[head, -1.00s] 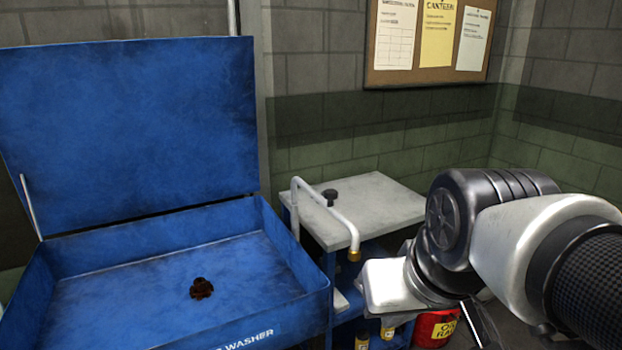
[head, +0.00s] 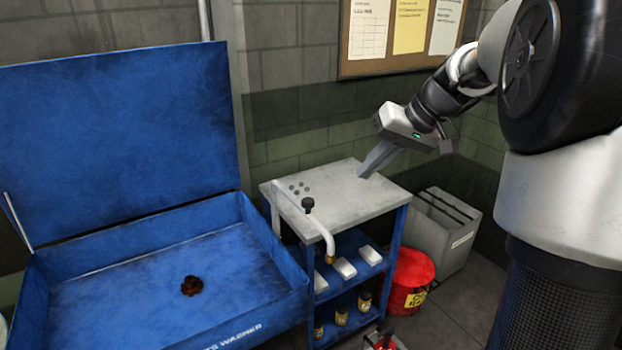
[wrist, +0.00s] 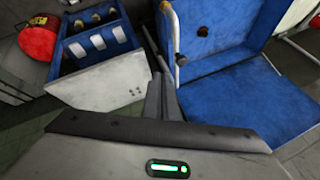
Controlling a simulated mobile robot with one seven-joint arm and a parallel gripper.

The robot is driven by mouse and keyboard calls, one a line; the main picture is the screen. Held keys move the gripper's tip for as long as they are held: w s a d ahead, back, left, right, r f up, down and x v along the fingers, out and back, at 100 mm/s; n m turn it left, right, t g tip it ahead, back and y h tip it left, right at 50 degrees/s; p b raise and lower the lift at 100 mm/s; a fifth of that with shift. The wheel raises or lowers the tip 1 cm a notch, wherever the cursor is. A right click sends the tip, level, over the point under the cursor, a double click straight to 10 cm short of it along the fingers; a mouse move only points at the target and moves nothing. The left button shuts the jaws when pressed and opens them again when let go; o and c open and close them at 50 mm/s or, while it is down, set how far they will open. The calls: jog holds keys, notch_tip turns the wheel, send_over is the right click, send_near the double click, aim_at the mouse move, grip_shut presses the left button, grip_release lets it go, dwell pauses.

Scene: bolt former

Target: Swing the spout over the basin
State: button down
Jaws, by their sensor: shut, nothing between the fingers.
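The white spout (head: 290,205) rises at the right rear of the blue basin (head: 105,285) and reaches toward the front right, over the grey cart top. Its brass tip (head: 331,259) hangs at the cart's front edge, outside the basin. A black knob (head: 308,204) stands up on the spout. My gripper (head: 364,172) is shut and empty, pointing down above the rear of the cart top, to the right of the spout and apart from it.
The basin's lid (head: 115,140) stands raised behind. A notice board (head: 400,35) hangs on the wall.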

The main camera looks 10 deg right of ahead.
dwell(0.3)
jog(key=w+a+f, duration=0.4)
jog(key=a+f, duration=0.4)
jog(key=shift+f, duration=0.4)
jog(key=shift+a, duration=0.15)
